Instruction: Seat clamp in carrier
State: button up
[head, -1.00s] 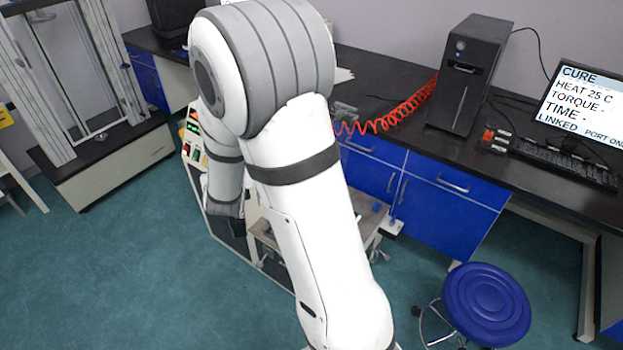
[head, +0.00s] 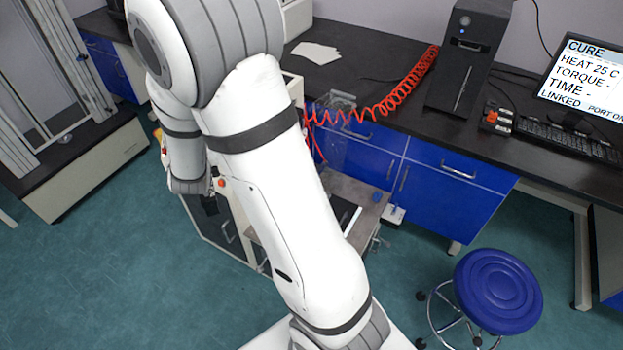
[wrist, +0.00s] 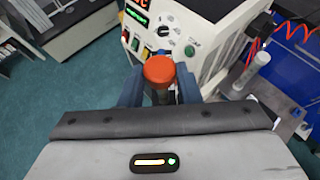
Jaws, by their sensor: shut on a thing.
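In the wrist view my gripper (wrist: 159,76) is shut on a red-capped piece (wrist: 159,68), with one dark blue finger on each side of it. The piece has a round orange-red top and a darker body below, mostly hidden by the fingers; it may be the clamp. It is in front of a white machine (wrist: 206,22) with a control panel of knobs, buttons and a lit red display. I cannot make out the carrier in either view. In the head view my arm hides much of the machine, and my gripper does not show clearly.
A blue stool (head: 497,290) stands at the right. A dark bench (head: 385,75) over blue cabinets holds a black computer tower (head: 470,55), a red coiled hose (head: 385,103) and a monitor (head: 585,85). A white-framed apparatus (head: 40,90) stands at the left. Green floor is open at lower left.

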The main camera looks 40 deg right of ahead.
jog(key=shift+r, duration=0.1)
jog(key=shift+w+d+f, duration=0.1)
jog(key=shift+d+f, duration=0.15)
jog(key=shift+d, duration=0.1)
jog(key=d+f+m+g+h+b, duration=0.6)
jog(key=d+f+m+h+b, duration=0.2)
jog(key=d+f+b, duration=2.7)
jog(key=shift+d+f+m+g+b, duration=0.35)
jog(key=shift+f+m+b, duration=0.35)
jog(key=shift+m, duration=0.4)
jog(key=shift+a, duration=0.1)
jog(key=shift+a, duration=0.1)
